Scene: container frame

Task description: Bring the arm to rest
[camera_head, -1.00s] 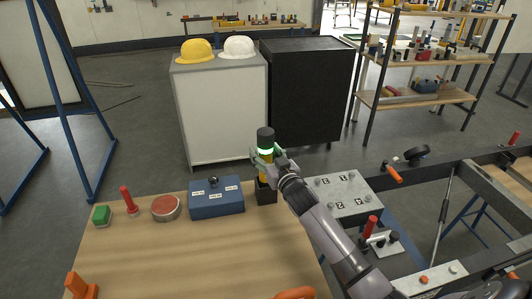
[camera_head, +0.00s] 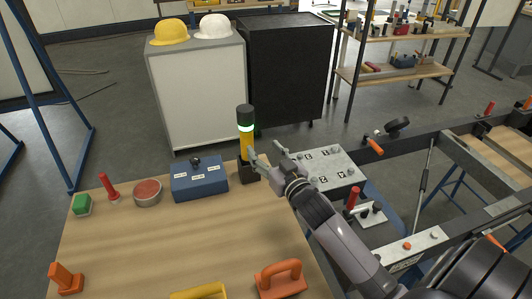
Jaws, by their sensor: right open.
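My right gripper (camera_head: 264,155) is open and empty at the far right corner of the wooden table (camera_head: 190,240). Its arm comes in from the lower right. The gripper is just right of a yellow and black device with a lit green ring (camera_head: 246,143), which stands upright in a black holder (camera_head: 250,172). One fingertip is close to the device; I cannot tell whether it touches. My left gripper is not in view.
An orange-handled tool (camera_head: 280,280) lies in front. A metal plate (camera_head: 325,167) is right of the gripper. The table's middle is clear.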

